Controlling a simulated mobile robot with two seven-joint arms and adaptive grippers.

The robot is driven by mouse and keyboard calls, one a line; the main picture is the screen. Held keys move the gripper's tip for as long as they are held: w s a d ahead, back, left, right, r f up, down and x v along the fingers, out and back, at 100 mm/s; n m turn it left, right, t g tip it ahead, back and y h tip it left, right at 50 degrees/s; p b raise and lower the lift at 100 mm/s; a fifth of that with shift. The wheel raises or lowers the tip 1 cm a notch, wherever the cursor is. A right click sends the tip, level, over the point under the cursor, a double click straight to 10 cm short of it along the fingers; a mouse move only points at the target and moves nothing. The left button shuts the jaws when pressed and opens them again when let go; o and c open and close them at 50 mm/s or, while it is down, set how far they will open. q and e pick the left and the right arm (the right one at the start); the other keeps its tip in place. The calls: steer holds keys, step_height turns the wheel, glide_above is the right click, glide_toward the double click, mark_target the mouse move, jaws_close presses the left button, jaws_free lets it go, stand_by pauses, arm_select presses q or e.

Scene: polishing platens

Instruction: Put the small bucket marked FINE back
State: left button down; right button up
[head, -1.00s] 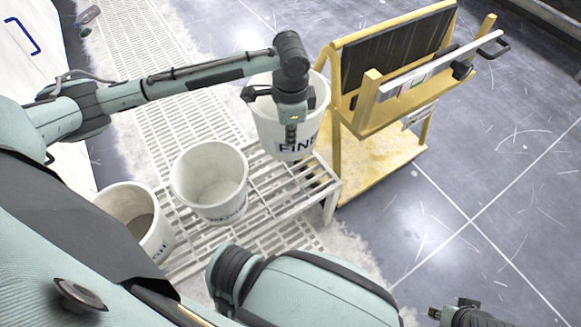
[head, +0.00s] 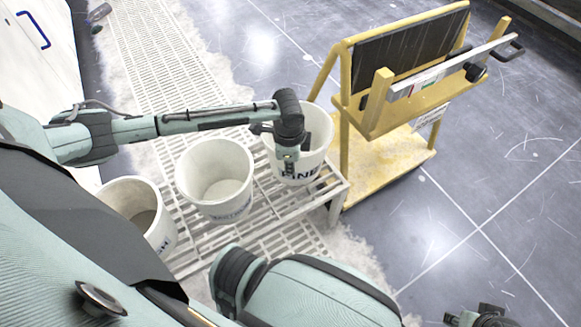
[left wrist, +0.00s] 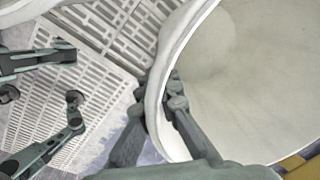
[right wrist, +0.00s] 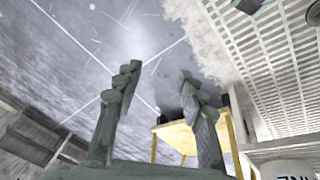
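The white bucket marked FINE (head: 310,155) is upright at the right end of the white slatted rack (head: 290,223). Its rim and pale inside fill much of the left wrist view (left wrist: 260,80), and part of it shows in the right wrist view (right wrist: 285,169). My left gripper (head: 288,165) is at the bucket's near left rim. In the left wrist view its fingers (left wrist: 165,105) are closed on the wall, one on each side. I cannot tell whether the bucket's base touches the slats. My right gripper (right wrist: 160,90) is empty with fingers apart, low at the right in the head view (head: 476,318).
Two more white buckets stand on the rack: a middle one (head: 215,195) and a left one (head: 160,225) partly hidden by my body. A yellow stand (head: 358,120) with a dark panel is just right of the FINE bucket. The grey floor at right is clear.

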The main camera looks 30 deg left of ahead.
arm_select(q)
steer(key=shift+f, duration=0.45)
arm_select(e)
steer(key=shift+w+r, duration=0.1)
steer(key=shift+r, duration=0.55)
arm_select(q)
steer(key=shift+f, duration=0.1)
arm_select(e)
steer(key=shift+d, duration=0.1)
arm_select(q)
steer(key=c, duration=1.7)
jaws_free()
arm_select(e)
steer(key=shift+f, duration=0.3)
arm_select(q)
steer(key=shift+r, duration=0.4)
steer(key=r, duration=0.3)
steer(key=r+p, duration=0.1)
steer(key=r, duration=0.3)
steer(key=s+r, duration=0.1)
steer(key=r, duration=0.3)
steer(key=shift+s+d+r+p, duration=0.1)
steer(key=shift+d+r+p, duration=0.1)
steer(key=shift+p, duration=0.2)
arm_select(e)
steer(key=f, duration=0.4)
steer(key=shift+a, duration=0.2)
